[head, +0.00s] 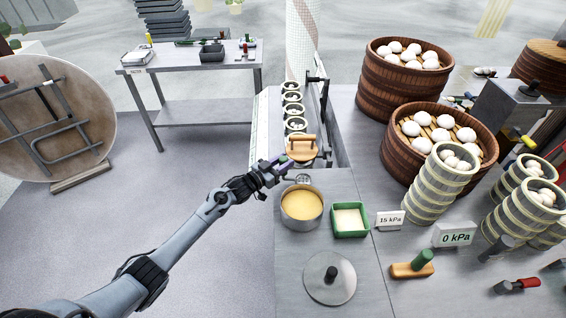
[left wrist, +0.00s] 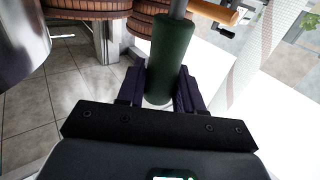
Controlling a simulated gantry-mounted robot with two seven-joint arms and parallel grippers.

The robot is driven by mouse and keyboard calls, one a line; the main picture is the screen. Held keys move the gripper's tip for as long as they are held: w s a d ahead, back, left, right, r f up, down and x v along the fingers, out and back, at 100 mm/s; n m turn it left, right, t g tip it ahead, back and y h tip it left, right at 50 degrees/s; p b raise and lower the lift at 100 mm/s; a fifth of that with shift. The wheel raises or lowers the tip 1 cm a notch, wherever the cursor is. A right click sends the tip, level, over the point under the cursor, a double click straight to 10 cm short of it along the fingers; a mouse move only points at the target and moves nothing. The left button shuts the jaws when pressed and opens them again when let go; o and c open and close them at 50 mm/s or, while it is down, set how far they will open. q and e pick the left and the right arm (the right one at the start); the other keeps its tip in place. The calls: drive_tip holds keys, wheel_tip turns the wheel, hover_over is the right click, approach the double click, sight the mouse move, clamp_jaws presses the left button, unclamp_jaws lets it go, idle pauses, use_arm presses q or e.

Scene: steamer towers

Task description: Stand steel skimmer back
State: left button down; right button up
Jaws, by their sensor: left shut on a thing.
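My left gripper (head: 284,164) reaches in from the left to the counter's left edge, behind the pot (head: 301,207) of yellow liquid. In the left wrist view, the purple fingers of my left gripper (left wrist: 160,92) are shut on a dark green handle (left wrist: 167,55). A grey metal shaft (left wrist: 179,8) runs up out of the handle, consistent with the steel skimmer. My right gripper is not in view.
A green box (head: 350,220) stands right of the pot, with a round steel lid (head: 330,280) in front. Bamboo steamer towers (head: 437,185) crowd the right.

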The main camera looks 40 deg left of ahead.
use_arm(q)
drive_tip(key=shift+f+b, duration=0.3)
drive_tip(key=shift+f, duration=0.1)
drive_tip(key=c, duration=1)
unclamp_jaws()
drive_tip(key=shift+o, duration=0.2)
drive_tip(key=shift+a, duration=0.2)
drive_tip(key=shift+s+p, duration=0.2)
drive_tip(key=shift+p, duration=0.1)
drive_tip(key=s+p, duration=0.5)
drive_tip(key=s, duration=0.1)
drive_tip(key=shift+d, duration=0.15)
idle(0.9)
drive_tip(key=shift+s, duration=0.25)
